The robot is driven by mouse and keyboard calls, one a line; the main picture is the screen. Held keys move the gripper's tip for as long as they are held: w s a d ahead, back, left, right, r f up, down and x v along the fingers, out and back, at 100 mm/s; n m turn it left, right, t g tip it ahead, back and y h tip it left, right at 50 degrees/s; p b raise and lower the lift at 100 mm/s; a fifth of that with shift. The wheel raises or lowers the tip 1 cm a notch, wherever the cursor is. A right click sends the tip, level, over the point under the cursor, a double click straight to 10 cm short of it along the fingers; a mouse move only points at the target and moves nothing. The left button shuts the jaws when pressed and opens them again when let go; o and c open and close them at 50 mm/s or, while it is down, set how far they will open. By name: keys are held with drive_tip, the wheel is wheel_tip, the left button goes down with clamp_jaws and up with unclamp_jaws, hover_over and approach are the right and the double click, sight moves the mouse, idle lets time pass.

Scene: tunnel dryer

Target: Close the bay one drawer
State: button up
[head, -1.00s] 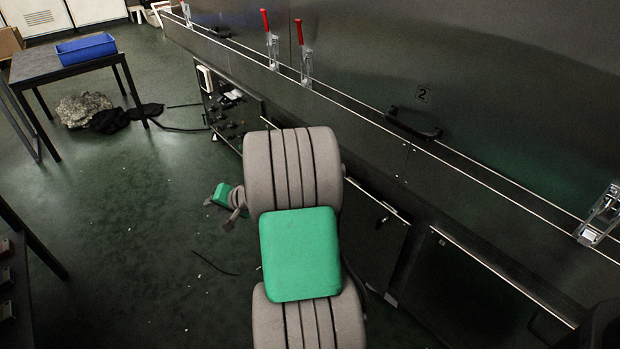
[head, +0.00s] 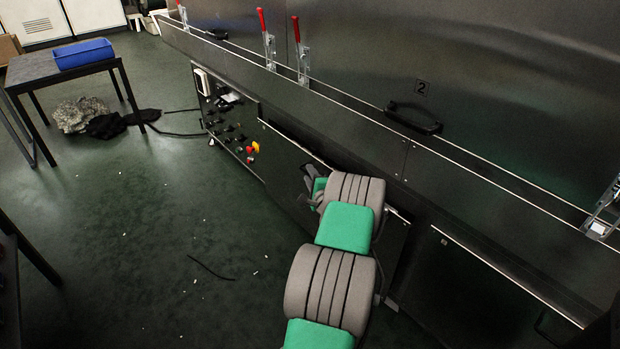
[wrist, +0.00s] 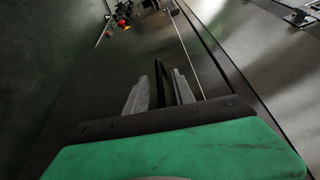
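A dark drawer front (head: 278,160) with a pale top edge stands low on the dryer's side, left of the panel under the number 2. A gap behind its top edge suggests it stands a little out; no bay one label is readable. It also shows in the wrist view (wrist: 150,45). My gripper (head: 308,184) is at the drawer front, partly hidden by my arm. In the wrist view, my gripper's (wrist: 160,92) two grey fingers are apart, with a dark upright bar, perhaps the drawer handle (wrist: 160,80), between them. I cannot tell whether they touch it.
A control panel (head: 228,112) with red and yellow knobs is left of the drawer. Another low panel (head: 480,280) is at right. A table (head: 35,68) with a blue bin (head: 84,53) stands at far left. The green floor (head: 150,230) between is mostly clear.

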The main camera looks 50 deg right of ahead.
clamp_jaws()
idle(1.4)
